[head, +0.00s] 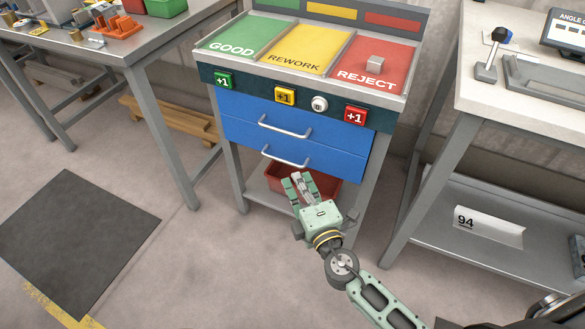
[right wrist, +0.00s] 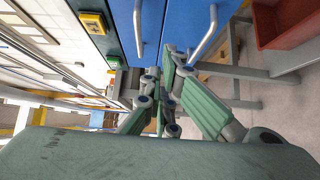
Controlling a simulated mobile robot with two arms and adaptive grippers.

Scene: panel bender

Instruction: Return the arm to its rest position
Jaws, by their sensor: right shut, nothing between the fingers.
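My right gripper (head: 298,183) is in front of the sorting stand, just below its lower blue drawer handle in the head view. Its fingers are shut with nothing between them. In the right wrist view, the green-padded fingers (right wrist: 172,85) point toward the blue drawers, and the drawer handles show beyond them. Whether the fingertips touch the stand cannot be told. My right arm reaches in from the lower right. My left gripper is not in view.
The stand has green GOOD (head: 240,36), yellow REWORK (head: 292,55) and red REJECT (head: 385,55) areas, a grey block (head: 375,64) on REJECT. A red bin (head: 325,187) sits below the drawers (head: 290,132). Tables stand on both sides; a dark mat (head: 75,240) lies left.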

